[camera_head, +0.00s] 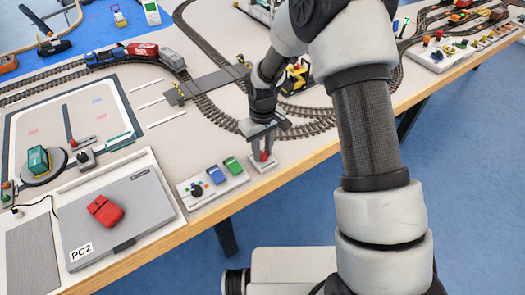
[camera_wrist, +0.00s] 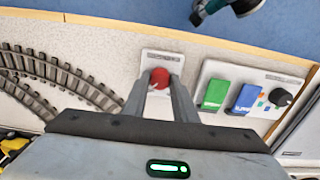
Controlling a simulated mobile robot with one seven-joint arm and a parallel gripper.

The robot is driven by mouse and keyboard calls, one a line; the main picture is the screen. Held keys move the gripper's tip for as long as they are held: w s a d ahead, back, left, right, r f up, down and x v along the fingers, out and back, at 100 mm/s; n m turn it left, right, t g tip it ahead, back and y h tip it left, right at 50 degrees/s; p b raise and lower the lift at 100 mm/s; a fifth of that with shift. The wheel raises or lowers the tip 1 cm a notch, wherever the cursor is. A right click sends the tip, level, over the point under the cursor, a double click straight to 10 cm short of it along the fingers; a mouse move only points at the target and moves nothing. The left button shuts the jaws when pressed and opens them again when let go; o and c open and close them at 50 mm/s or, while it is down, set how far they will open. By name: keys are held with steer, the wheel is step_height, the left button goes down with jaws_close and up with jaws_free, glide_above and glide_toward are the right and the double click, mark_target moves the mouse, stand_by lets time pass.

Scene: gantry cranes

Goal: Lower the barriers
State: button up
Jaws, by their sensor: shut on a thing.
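A lever with a red knob stands on a small white plate (camera_wrist: 161,58) by the table's front edge. The red knob (camera_wrist: 159,77) is between the two fingers of my gripper (camera_wrist: 158,85), which is shut on it. In the head view my gripper (camera_head: 264,140) points down over the plate, and the red knob (camera_head: 264,156) shows below it. Small yellow and dark barrier posts (camera_head: 176,95) stand by the grey level crossing (camera_head: 212,83) on the tracks. Whether their arms are up or down is too small to tell.
A panel with green and blue switches and a black knob (camera_head: 213,184) lies left of the lever. Further left is a grey laptop-like box (camera_head: 140,215) with a red mouse-like object (camera_head: 105,211). A train (camera_head: 122,54) stands on the tracks behind. A yellow machine (camera_head: 297,78) is behind my gripper.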

mark_target(262, 154)
stand_by(0.4)
steer(key=o, duration=1)
steer(key=shift+o, duration=0.2)
steer(key=shift+r, duration=0.1)
step_height(262, 154, up, 17)
steer(key=p, duration=0.1)
steer(key=shift+r+p, duration=0.2)
steer(key=shift+p, duration=0.2)
